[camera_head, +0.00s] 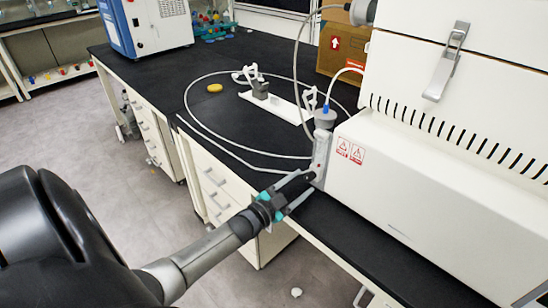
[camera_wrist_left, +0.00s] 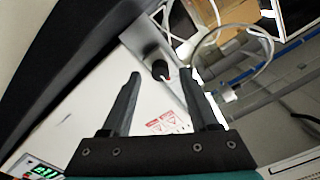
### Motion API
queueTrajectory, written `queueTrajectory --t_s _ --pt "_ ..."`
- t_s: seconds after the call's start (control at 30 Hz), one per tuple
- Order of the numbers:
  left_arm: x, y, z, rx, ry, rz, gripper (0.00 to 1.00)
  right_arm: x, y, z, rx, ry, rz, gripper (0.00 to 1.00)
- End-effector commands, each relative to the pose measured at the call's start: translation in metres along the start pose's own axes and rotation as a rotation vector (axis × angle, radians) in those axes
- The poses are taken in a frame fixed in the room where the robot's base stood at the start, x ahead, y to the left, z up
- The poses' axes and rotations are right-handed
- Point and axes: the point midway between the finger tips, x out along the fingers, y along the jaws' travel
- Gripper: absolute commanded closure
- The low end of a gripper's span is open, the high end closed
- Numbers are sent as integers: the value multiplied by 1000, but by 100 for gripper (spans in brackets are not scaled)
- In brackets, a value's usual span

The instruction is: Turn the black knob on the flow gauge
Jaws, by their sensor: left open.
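The flow gauge (camera_head: 321,152) is a narrow upright grey piece at the left end of the white freeze dryer, in the head view. Its black knob (camera_wrist_left: 159,69) shows in the left wrist view, a small dark round piece on the gauge's grey plate (camera_wrist_left: 146,46). In the head view I cannot make out the knob behind my gripper. My left gripper (camera_head: 311,179) reaches the gauge from the front left. In the left wrist view its two black fingers (camera_wrist_left: 162,75) are open, with the knob between and just past their tips. Whether they touch it, I cannot tell. My right gripper is not seen.
The white freeze dryer (camera_head: 440,190) fills the right side. Grey tubing (camera_head: 190,105) loops over the black bench (camera_head: 215,130) beside a white stand (camera_head: 290,108) and a yellow object (camera_head: 215,88). A cardboard box (camera_head: 343,50) stands behind. Open floor (camera_head: 110,140) lies left.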

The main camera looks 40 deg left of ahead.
Motion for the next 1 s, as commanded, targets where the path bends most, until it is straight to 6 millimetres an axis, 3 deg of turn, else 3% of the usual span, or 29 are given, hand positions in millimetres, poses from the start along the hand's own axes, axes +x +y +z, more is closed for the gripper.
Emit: queueTrajectory --t_s 0.6,0.8,1.0 --pt "-111 0 -1 -1 -1 1 39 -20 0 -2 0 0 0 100" --pt "-129 0 -1 -1 1 0 39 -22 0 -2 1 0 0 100" --pt "-133 0 -1 0 1 0 39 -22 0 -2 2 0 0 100"
